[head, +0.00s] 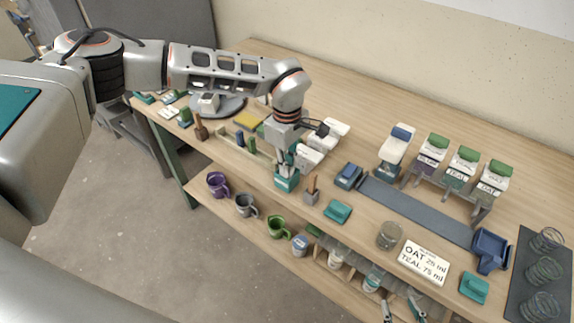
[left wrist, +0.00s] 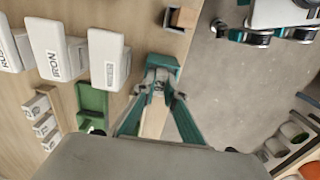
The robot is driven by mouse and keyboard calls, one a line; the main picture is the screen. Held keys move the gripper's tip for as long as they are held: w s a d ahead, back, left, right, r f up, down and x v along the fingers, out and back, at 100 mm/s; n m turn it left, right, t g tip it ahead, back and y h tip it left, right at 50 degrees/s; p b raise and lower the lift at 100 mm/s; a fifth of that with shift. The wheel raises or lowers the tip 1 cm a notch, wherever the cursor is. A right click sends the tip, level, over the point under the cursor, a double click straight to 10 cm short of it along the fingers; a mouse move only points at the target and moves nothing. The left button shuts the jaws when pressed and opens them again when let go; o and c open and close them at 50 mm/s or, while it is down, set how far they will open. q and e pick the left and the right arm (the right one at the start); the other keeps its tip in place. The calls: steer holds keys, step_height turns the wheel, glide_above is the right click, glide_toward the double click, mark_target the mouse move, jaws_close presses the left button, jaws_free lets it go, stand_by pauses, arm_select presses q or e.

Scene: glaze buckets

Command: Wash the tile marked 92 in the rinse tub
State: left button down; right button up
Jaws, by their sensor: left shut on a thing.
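My left gripper (head: 284,163) points down over the front edge of the bench. In the left wrist view, its teal fingers (left wrist: 160,88) close on a small teal block (left wrist: 163,64), which also shows in the head view (head: 287,181). I cannot tell whether the block touches the bench. My right gripper (head: 402,308) is at the bottom of the head view, fingers apart and empty; it also shows in the left wrist view (left wrist: 270,35). Small white tiles (left wrist: 42,125) carry marks too small to read. I cannot make out a 92 or tell which container is the rinse tub.
White containers (left wrist: 57,50), one marked IRON, and a green tray (left wrist: 92,97) are close to the left gripper. A brush (head: 311,190) and another teal block (head: 338,212) stand beside it. Mugs (head: 278,227) line the lower shelf. Labelled containers (head: 463,165) stand at the right.

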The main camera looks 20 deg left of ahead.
arm_select(q)
steer(key=shift+f, duration=0.35)
steer(key=shift+r+p, duration=0.3)
steer(key=shift+r, duration=0.1)
steer(key=shift+f, duration=0.4)
steer(key=shift+r, duration=0.4)
steer(key=shift+f, duration=0.4)
steer(key=shift+r+p, duration=0.4)
steer(key=shift+f, duration=0.4)
steer(key=shift+r, duration=0.4)
steer(key=shift+f, duration=0.4)
steer(key=shift+r+p, duration=0.35)
steer(key=shift+r, duration=0.05)
steer(key=shift+f, duration=0.4)
steer(key=shift+r, duration=0.4)
steer(key=shift+f, duration=0.4)
steer(key=shift+r, duration=0.4)
steer(key=shift+f, duration=0.4)
